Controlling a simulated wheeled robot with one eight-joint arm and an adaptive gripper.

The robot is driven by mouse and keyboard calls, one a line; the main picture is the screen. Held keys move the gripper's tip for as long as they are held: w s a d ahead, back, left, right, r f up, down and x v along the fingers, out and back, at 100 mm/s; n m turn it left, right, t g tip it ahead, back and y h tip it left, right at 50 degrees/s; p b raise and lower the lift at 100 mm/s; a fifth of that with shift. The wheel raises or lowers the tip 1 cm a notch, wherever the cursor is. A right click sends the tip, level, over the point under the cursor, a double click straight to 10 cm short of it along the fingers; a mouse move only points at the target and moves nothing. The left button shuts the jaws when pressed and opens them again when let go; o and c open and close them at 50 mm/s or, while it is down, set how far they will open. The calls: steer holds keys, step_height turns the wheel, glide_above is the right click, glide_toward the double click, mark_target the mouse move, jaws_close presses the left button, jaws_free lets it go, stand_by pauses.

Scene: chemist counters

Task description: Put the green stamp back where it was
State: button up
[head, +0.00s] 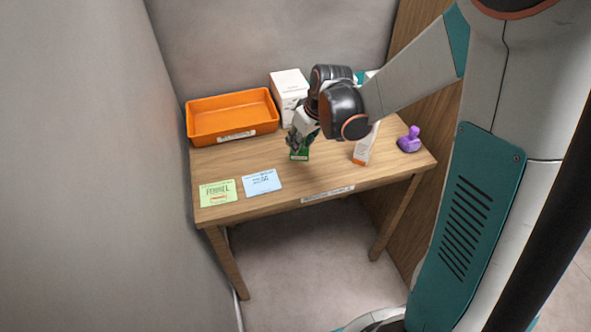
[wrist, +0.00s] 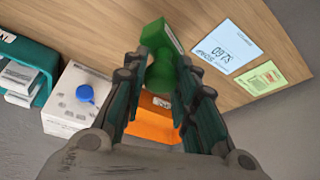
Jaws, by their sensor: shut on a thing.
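The green stamp (head: 300,154) is at the middle of the wooden table in the head view, under my gripper (head: 297,138). In the wrist view the green stamp (wrist: 161,72) sits between the two fingers of my gripper (wrist: 162,85), which are shut on its handle. Its block end points away from the palm, towards the table. The gripper hides part of the stamp in the head view. I cannot tell whether its base touches the table.
An orange tray (head: 233,137) stands at the back left, beside a white box (head: 289,88). A green card (head: 218,193) and a blue card (head: 262,182) lie front left. A white-and-orange carton (head: 364,150) and a purple stamp (head: 409,142) stand at right.

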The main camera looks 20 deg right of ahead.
mark_target(302, 150)
steer(key=shift+f+b, duration=0.85)
steer(key=shift+f, duration=1.85)
steer(key=o, duration=0.8)
steer(key=shift+f, duration=0.1)
steer(key=shift+o, duration=0.2)
